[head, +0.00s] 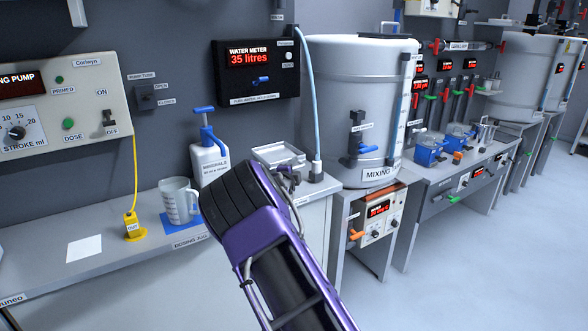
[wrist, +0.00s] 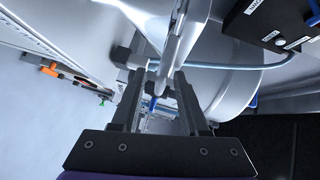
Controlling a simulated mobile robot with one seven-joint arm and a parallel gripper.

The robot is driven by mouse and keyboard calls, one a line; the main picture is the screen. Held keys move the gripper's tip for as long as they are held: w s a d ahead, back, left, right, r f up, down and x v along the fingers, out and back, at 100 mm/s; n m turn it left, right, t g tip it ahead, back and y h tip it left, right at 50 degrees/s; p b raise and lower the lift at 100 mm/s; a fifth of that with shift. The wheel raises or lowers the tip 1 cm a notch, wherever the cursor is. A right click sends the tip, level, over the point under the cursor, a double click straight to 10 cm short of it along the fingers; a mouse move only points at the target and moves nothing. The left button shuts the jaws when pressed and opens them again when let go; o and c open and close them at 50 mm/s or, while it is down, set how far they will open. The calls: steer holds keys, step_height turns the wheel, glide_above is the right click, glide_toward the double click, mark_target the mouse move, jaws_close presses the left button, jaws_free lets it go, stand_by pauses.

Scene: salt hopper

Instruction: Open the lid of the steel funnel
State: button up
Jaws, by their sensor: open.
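A pale steel piece with a square, raised-rim top (head: 276,154) stands on the bench behind my arm in the head view. It may be the steel funnel and its lid, but my arm hides its lower part, and I cannot tell whether a lid is shut. My gripper (head: 290,178) is close to its right front side. In the wrist view my gripper (wrist: 163,78) is open. A slim grey metal piece (wrist: 178,48) lies at or just beyond its fingertips. I cannot tell whether they touch.
A light-blue hose (head: 309,95) hangs from the water meter (head: 256,68) just right of the steel piece. A white pump bottle (head: 209,160) and a clear jug (head: 178,204) stand to the left. The mixing tank (head: 340,105) stands to the right. The front bench is mostly clear.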

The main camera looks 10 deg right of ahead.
jaws_close()
stand_by(1.4)
